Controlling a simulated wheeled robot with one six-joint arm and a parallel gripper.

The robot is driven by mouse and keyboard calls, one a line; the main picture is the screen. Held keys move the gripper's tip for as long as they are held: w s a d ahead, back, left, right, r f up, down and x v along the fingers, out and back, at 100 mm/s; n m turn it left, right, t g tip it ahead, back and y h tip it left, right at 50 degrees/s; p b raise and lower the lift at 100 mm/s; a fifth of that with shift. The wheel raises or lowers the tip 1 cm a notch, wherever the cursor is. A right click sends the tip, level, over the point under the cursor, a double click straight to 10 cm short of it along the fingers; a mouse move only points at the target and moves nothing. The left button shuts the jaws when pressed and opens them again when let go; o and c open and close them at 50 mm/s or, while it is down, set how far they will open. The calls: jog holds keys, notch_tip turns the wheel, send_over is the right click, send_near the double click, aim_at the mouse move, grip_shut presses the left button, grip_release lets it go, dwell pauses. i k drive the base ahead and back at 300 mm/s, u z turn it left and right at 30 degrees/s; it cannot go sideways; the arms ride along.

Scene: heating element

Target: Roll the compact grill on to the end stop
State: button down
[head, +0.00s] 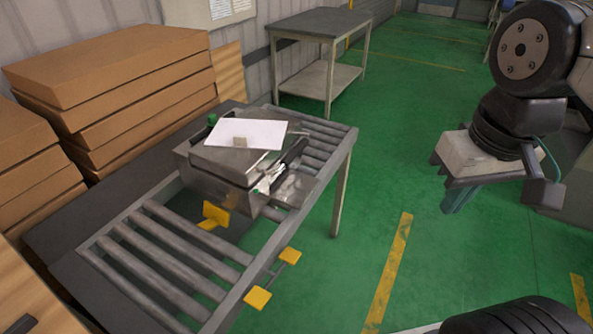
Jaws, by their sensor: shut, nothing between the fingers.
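The compact grill (222,180) is a metal box on the roller table (150,262), towards its far half. A white sheet (250,130) lies on its top, and a green knob (212,119) shows at its back left. Bare rollers lie on both sides of it. A yellow plate (214,214) stands just in front of its near face; I cannot tell if they touch. I cannot make out for sure which part is the end stop. My gripper (452,202) hangs at the right, well apart from the grill and over the floor, shut and empty.
Two yellow pads (257,298) (289,256) stick out from the roller table's right side. Stacked cardboard boxes (120,90) stand along the left. A grey table (320,24) stands at the back. The green floor (385,150) between the roller table and my arm is clear.

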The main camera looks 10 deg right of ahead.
aim_at(243, 180)
jog(key=k, duration=1.1)
jog(key=z, duration=0.8)
jog(key=i, duration=0.95)
jog(key=u, duration=0.8)
